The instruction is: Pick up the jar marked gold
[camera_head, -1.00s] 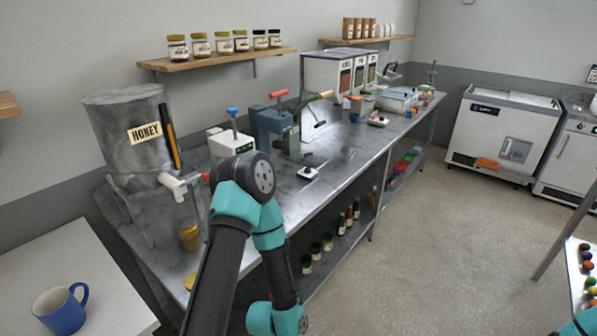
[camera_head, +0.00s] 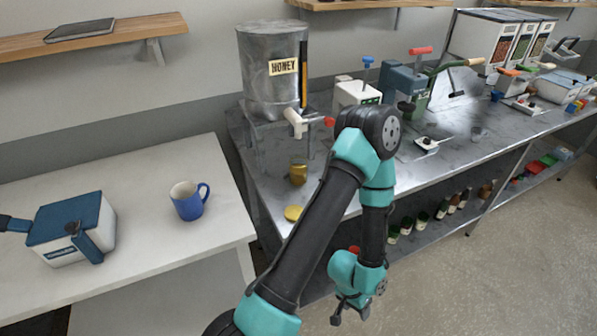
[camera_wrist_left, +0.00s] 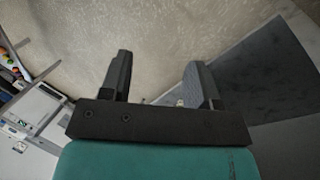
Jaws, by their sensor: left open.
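No jar with a readable "gold" mark shows now. An open amber-gold jar (camera_head: 298,175) stands on the steel bench below the honey tank's tap; I cannot make out a label on it. A round gold lid (camera_head: 293,213) lies in front of it near the bench edge. Several dark jars (camera_head: 407,226) stand on the bench's lower shelf, their labels too small to read. My left gripper (camera_head: 350,316) hangs low in front of the bench, over the floor, apart from all jars. In the left wrist view its fingers (camera_wrist_left: 160,75) are open with nothing between them. My right gripper is out of view.
The honey tank (camera_head: 270,75) stands at the bench's left end, its tap (camera_head: 296,122) above the gold jar. Presses (camera_head: 405,85) stand further along the bench (camera_head: 450,155). A white table (camera_head: 140,225) at left holds a blue mug (camera_head: 188,201) and a blue-lidded box (camera_head: 72,228).

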